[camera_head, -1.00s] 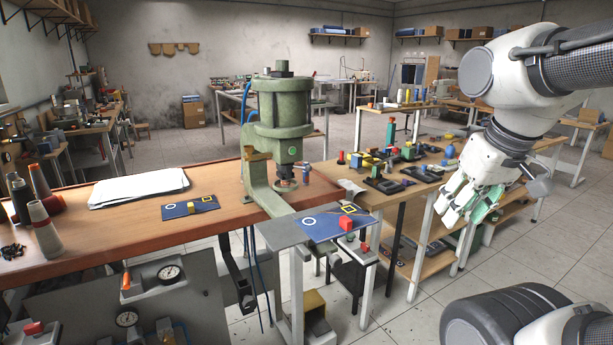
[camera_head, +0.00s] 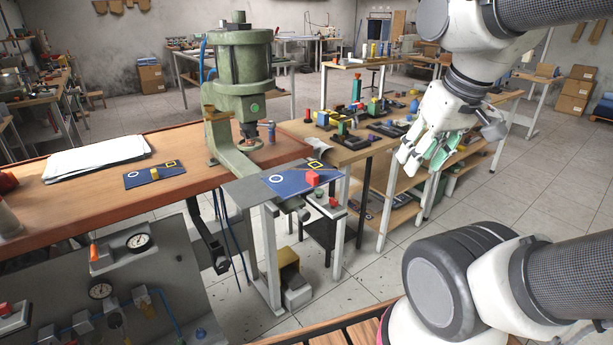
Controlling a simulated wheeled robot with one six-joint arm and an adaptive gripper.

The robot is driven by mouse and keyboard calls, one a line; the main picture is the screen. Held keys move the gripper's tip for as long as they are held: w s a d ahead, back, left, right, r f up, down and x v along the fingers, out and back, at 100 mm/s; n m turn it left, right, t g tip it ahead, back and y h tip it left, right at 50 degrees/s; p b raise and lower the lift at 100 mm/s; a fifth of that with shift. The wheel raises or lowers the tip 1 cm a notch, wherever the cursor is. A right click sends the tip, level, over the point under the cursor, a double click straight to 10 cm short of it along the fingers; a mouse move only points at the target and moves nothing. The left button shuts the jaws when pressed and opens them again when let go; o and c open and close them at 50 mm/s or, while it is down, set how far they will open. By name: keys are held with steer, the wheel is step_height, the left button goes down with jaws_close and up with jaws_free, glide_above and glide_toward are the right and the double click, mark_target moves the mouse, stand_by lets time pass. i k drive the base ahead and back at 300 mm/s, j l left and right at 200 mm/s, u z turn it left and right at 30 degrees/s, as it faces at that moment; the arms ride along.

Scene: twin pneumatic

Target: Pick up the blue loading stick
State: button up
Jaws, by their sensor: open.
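No thing in view is plainly a blue loading stick. Two flat blue plates show: one with a yellow block (camera_head: 138,178) lies on the long wooden bench, and one with a red block (camera_head: 284,184) lies on the small grey side table by the green press. A small blue upright cylinder (camera_head: 271,133) stands on the bench beside the press. My gripper (camera_head: 419,162) hangs at the right, pointing down and left, with its fingers apart and nothing seen between them. It appears clear of both plates and of the cylinder.
The green press (camera_head: 240,75) stands at the bench's right end. A second wooden table (camera_head: 345,155) carries several coloured blocks and dark fixtures near my gripper. White sheets (camera_head: 95,157) lie on the bench. A gauge panel (camera_head: 130,285) is below. Open floor shows at the right.

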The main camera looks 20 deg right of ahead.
mark_target(272, 136)
steer(key=i+l+u, duration=0.2)
steer(key=i+l, duration=0.2)
steer(key=i+l+u, duration=0.2)
steer(key=i+l, duration=0.2)
steer(key=i+l+u, duration=0.2)
steer(key=l, duration=0.45)
steer(key=i, duration=0.1)
